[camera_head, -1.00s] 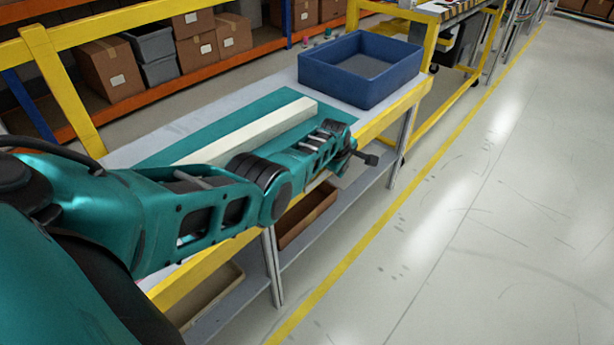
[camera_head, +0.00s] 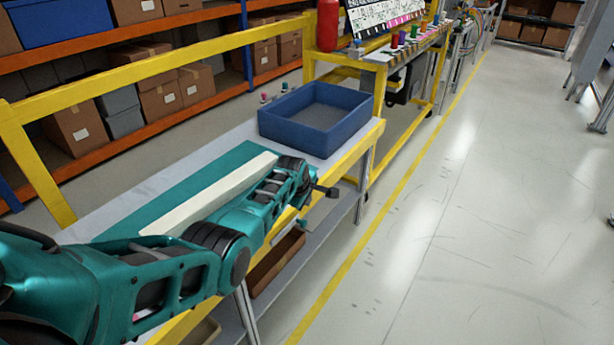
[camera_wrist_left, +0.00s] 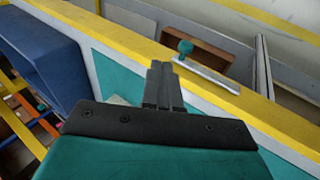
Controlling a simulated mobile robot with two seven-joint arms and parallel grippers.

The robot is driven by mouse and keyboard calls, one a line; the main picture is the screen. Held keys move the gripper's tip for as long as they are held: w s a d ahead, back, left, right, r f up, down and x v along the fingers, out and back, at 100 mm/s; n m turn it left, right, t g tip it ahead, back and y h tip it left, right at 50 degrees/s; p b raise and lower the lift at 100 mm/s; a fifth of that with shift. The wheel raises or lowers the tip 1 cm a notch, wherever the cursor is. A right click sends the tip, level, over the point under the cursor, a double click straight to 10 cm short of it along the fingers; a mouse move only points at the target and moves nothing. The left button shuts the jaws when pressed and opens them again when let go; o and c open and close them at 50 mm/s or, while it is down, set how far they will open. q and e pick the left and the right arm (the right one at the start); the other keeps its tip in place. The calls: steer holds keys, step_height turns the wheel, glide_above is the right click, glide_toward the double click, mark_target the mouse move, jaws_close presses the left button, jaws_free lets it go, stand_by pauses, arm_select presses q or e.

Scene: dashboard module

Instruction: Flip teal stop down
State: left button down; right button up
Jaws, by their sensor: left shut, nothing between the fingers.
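The teal stop shows in the left wrist view as a small round teal knob (camera_wrist_left: 185,47) on a short stem, at the end of a pale metal strip (camera_wrist_left: 207,76) along the yellow front rail. A small teal piece (camera_head: 303,225) below my arm in the head view looks like the same stop. My left gripper (camera_head: 325,191) is over the bench's front edge. Its dark fingers (camera_wrist_left: 164,82) are shut and empty, apart from the knob in the wrist picture. I cannot tell the exact gap. My right gripper is not in view.
A blue bin (camera_head: 317,118) stands at the bench's far end. A long cream bar (camera_head: 210,193) lies on the teal mat (camera_head: 131,221) beside my arm. A brown tray (camera_head: 275,263) sits on the lower shelf. The floor at right is clear.

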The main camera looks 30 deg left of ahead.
arm_select(q)
steer(key=shift+s+d+r, duration=0.15)
steer(key=shift+r, duration=0.7)
steer(key=shift+s+d+r, duration=0.1)
steer(key=shift+s+r, duration=0.05)
steer(key=shift+r, duration=0.75)
steer(key=shift+s+d+r, duration=0.15)
steer(key=shift+r, duration=0.7)
steer(key=s+d+f+m+t, duration=0.1)
steer(key=s+d+f+m, duration=0.2)
steer(key=s+f+m, duration=0.3)
steer(key=s+d+f+m+t, duration=0.25)
steer(key=s+f+m, duration=0.2)
steer(key=s, duration=0.45)
steer(key=s+d+r+m+h, duration=0.1)
steer(key=s+d+r+m, duration=0.1)
steer(key=s+d+m, duration=0.3)
steer(key=s+d+r+m+t+h, duration=0.1)
steer(key=s+d+m, duration=0.3)
steer(key=s, duration=0.8)
steer(key=shift+d+r+m+h, duration=0.4)
steer(key=shift+d+h, duration=0.3)
steer(key=shift+d, duration=0.35)
